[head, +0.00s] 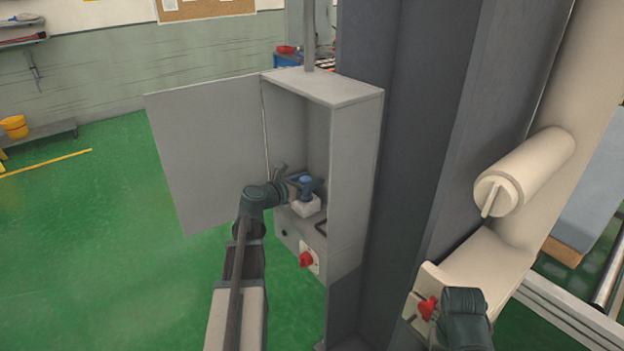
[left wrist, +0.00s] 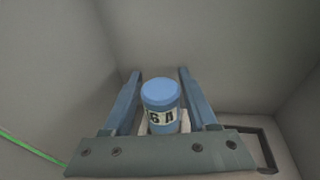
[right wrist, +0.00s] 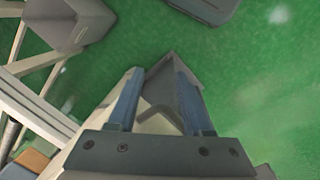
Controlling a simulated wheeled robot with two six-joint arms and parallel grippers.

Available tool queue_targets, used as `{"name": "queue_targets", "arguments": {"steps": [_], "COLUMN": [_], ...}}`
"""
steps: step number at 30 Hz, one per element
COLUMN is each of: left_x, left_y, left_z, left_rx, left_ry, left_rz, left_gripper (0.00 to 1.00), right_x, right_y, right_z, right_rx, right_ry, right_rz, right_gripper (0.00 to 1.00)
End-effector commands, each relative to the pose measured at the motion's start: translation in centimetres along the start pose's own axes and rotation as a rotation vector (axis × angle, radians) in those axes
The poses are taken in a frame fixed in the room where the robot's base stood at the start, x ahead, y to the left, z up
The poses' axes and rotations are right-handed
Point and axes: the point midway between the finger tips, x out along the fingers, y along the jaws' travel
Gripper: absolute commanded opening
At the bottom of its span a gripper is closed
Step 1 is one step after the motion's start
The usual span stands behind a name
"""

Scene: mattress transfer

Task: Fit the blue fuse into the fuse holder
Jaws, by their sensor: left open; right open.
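The blue fuse (head: 306,184) stands upright on the white fuse holder (head: 306,207) inside the open grey cabinet. My right gripper (right wrist: 157,72) is open and empty, low at the right.
The cabinet door (head: 205,150) stands open to the left. A red switch (head: 306,259) is on the cabinet's lower front. A dark handle (head: 321,227) lies right of the holder. Another red knob (head: 428,307) is beside my right gripper. Green floor lies clear at left.

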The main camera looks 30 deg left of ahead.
Motion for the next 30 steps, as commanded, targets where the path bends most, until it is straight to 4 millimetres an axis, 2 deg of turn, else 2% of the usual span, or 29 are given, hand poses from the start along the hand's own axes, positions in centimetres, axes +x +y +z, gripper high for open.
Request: {"name": "queue_targets", "arguments": {"steps": [1,6,15,21,30], "left_x": [-1.3,-5.0,-9.7,-10.8,-10.9], "left_y": [-0.2,-0.2,-0.1,-0.1,-0.1], "left_z": [0.1,0.2,0.1,0.0,0.0], "left_rx": [-0.001,-0.002,-0.001,-0.001,0.000], "left_ry": [0.000,-0.001,0.000,0.000,0.000], "left_rz": [0.003,0.004,0.003,0.000,0.000], "left_gripper": [0.58,0.58,0.58,0.58,0.58], "right_x": [-0.4,-1.1,-2.0,-2.1,-2.1], "right_y": [0.0,0.1,0.2,0.2,0.2], "right_z": [0.0,0.1,0.1,0.1,0.1], "right_rx": [0.000,0.000,0.000,0.000,0.000], "right_ry": [0.000,0.000,0.000,0.000,0.000], "right_rz": [0.000,0.000,0.000,0.000,0.000], "right_gripper": [0.50,0.50,0.50,0.50,0.50]}}
